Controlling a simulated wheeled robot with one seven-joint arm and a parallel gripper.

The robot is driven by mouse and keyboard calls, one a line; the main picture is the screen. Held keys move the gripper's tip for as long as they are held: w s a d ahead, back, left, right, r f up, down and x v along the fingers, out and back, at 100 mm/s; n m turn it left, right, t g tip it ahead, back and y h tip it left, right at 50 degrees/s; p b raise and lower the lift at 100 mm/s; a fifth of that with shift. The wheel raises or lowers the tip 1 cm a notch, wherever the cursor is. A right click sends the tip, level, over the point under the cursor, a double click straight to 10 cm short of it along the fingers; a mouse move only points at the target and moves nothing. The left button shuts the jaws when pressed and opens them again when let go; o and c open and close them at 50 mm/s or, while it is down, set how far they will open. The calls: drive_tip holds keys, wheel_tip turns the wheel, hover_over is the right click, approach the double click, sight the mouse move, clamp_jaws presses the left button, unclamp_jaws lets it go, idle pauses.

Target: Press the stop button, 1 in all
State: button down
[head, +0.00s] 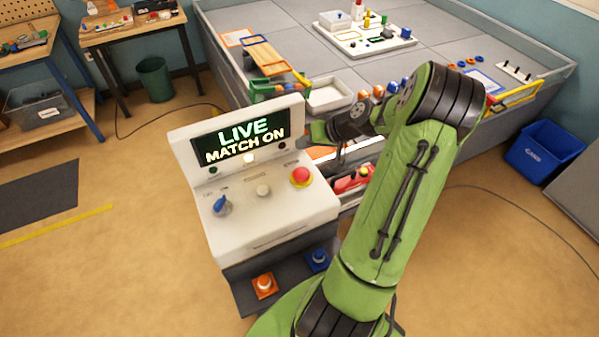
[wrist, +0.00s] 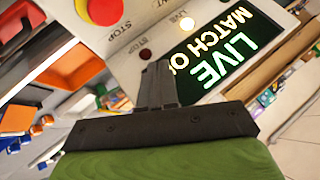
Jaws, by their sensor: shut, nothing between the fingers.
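The stop button (head: 301,175) is a red mushroom cap on a yellow ring. It sits at the right of the sloping top of a white console (head: 240,225). In the wrist view the stop button (wrist: 104,9) shows at the top left, cut off by the edge, with a STOP label beside it. My gripper (wrist: 158,72) is shut and empty, with its fingertips in front of the console's screen side, apart from the button. In the head view my gripper (head: 318,131) is at the right edge of the screen panel, partly hard to make out.
The console's screen (head: 240,138) reads LIVE MATCH ON. A blue switch (head: 222,205) and a white knob (head: 264,190) share the panel. Orange (head: 264,284) and blue (head: 318,260) buttons sit low in front. A walled grey arena (head: 290,40) with parts lies behind.

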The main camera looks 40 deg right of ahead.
sight(305, 173)
wheel_tip(305, 173, down, 9)
drive_tip(key=b, duration=0.6)
drive_tip(key=shift+r, duration=0.15)
idle(1.5)
drive_tip(key=shift+f+b, duration=0.4)
drive_tip(key=shift+b, duration=0.15)
drive_tip(key=shift+f+b, duration=0.55)
drive_tip(key=shift+f, duration=0.05)
idle(0.4)
drive_tip(key=shift+r+p, duration=0.7)
drive_tip(key=shift+r, duration=0.35)
wheel_tip(305, 173, up, 5)
drive_tip(key=p, duration=0.4)
drive_tip(key=shift+r, duration=0.1)
